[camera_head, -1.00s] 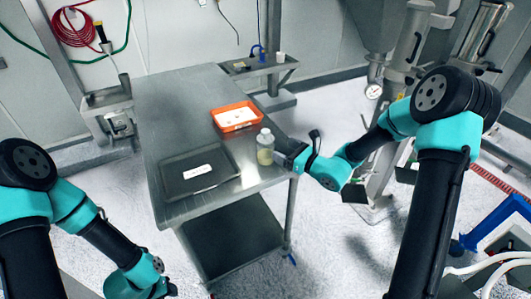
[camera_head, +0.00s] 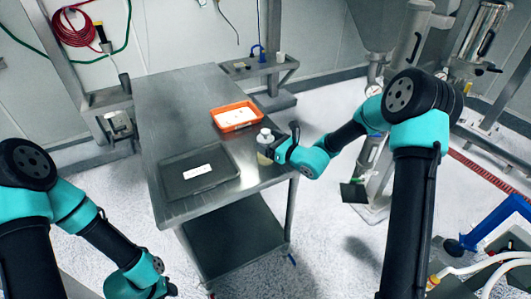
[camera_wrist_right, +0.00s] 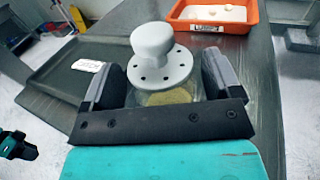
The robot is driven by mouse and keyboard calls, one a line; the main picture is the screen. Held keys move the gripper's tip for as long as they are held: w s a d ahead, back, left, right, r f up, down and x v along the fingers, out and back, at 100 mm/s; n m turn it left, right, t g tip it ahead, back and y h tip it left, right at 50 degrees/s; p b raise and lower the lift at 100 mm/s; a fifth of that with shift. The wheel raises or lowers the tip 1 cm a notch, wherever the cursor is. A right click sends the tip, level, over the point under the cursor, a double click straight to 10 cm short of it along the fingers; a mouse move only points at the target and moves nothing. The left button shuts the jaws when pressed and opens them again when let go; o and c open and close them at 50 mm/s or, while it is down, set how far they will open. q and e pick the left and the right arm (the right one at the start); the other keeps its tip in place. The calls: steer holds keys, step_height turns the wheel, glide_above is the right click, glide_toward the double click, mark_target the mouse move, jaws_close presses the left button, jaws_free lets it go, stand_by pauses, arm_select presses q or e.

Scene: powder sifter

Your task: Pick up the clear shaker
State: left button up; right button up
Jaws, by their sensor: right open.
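The clear shaker (camera_head: 265,137) stands upright on the metal table, with a grey knobbed lid and yellowish powder inside. In the right wrist view the shaker (camera_wrist_right: 161,60) sits between the two fingers of my right gripper (camera_wrist_right: 158,88). That gripper is open, with one finger on each side of the shaker. In the head view my right gripper (camera_head: 272,148) hides part of the shaker's body. Whether the fingers touch it cannot be told.
The metal table (camera_head: 180,100) holds a dark grey tray (camera_head: 222,178) with a white label, left of the shaker. An orange tray (camera_head: 255,117) with white contents lies just behind the shaker. The table's far left part is clear.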

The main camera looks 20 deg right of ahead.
steer(key=shift+x, duration=0.8)
steer(key=shift+c, duration=0.2)
steer(key=c, duration=1.1)
